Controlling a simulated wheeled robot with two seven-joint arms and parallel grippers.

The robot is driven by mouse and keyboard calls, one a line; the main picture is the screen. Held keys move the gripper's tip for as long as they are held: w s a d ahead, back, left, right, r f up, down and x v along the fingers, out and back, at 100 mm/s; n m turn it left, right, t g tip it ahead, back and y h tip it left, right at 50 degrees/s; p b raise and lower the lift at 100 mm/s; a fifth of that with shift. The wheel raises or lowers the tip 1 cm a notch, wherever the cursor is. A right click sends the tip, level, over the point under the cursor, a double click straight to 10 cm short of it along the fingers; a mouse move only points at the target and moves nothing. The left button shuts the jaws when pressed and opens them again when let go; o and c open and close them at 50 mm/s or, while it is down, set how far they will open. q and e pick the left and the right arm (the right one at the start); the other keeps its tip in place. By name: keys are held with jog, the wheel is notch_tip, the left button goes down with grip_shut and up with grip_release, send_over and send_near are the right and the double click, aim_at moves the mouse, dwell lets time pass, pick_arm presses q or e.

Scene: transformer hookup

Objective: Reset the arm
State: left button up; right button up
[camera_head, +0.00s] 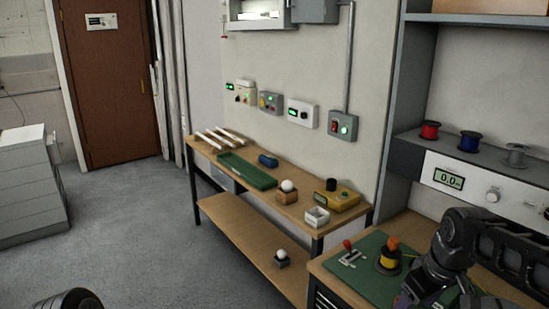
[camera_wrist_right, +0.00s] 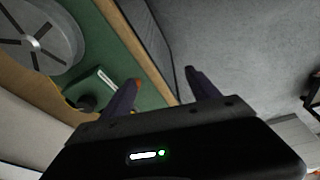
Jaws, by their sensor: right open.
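My right arm comes in at the lower right of the head view, over the workbench; its fingertips are not clear there. In the right wrist view my right gripper (camera_wrist_right: 162,77) is open, its two dark fingers apart with nothing between them. It is over the edge of the workbench's green mat (camera_wrist_right: 150,85), with grey floor beyond. My left gripper is not in view; a dark rounded part at the bottom left of the head view seems to be mine.
A wooden side bench (camera_head: 230,180) holds a green tray (camera_head: 246,171), a yellow meter box (camera_head: 337,200) and a white box (camera_head: 317,217). Open floor (camera_head: 140,230) lies at left.

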jog(key=w+a+f+m+t+y, duration=0.1)
jog(key=w+a+f+m, duration=0.1)
jog(key=a+f, duration=0.65)
jog(key=w+a+f+m+t+y, duration=0.15)
jog(key=a+f, duration=0.35)
jog(key=f, duration=0.6)
jog(key=s+a+f+m+g, duration=0.1)
jog(key=s+a+f+g, duration=0.1)
jog(key=s+a+f, duration=0.3)
jog(key=s+a+f+m+g+y, duration=0.1)
jog(key=s+a+f, duration=0.4)
jog(key=s+f, duration=0.9)
jog(key=s+g, duration=0.1)
jog(key=s, duration=0.3)
jog(key=shift+s+f+g, duration=0.25)
jog(key=shift+s+g, duration=0.05)
jog(key=shift+g, duration=0.05)
